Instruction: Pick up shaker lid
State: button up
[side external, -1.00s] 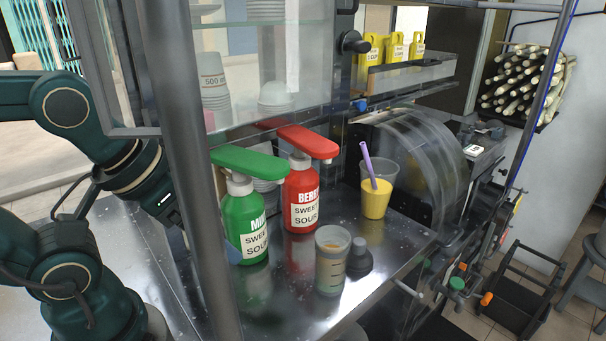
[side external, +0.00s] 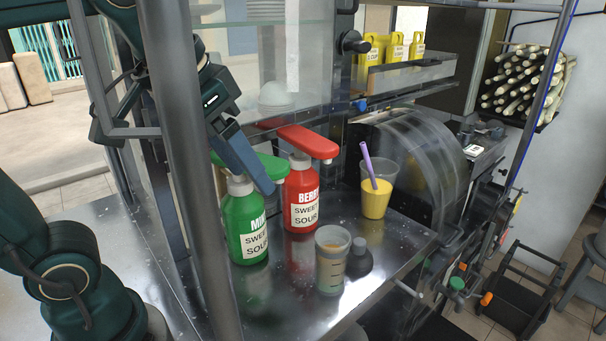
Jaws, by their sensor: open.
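The dark grey shaker lid (side external: 359,260) sits on the metal counter, right beside the translucent shaker cup (side external: 332,262), which stands upright with a pale brownish content. My gripper (side external: 262,182) is open, up and to the left of the lid, and well apart from it. One long blue-grey finger shows, slanting down across the green bottle's pump top; the other finger cannot be made out. Nothing is seen in the gripper.
A green bottle (side external: 245,222) and a red bottle (side external: 301,200) with wide pump tops stand behind the cup. A yellow drink cup (side external: 376,194) with a purple straw stands further right. A metal post (side external: 190,150) crosses the left foreground. The counter's front edge is near the lid.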

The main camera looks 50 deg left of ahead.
jog(key=w+d, duration=0.1)
jog(key=w, duration=0.7)
jog(key=n, duration=0.2)
send_over(359, 242)
jog(key=s, duration=0.2)
notch_tip(359, 242, down, 3)
jog(key=shift+g+y, duration=0.3)
jog(key=shift+y, duration=0.1)
jog(key=f, duration=1.2)
jog(key=shift+s+d+f, duration=0.2)
jog(key=shift+s, duration=0.05)
jog(key=shift+x, duration=2.7)
jog(key=shift+d, duration=0.1)
grip_shut()
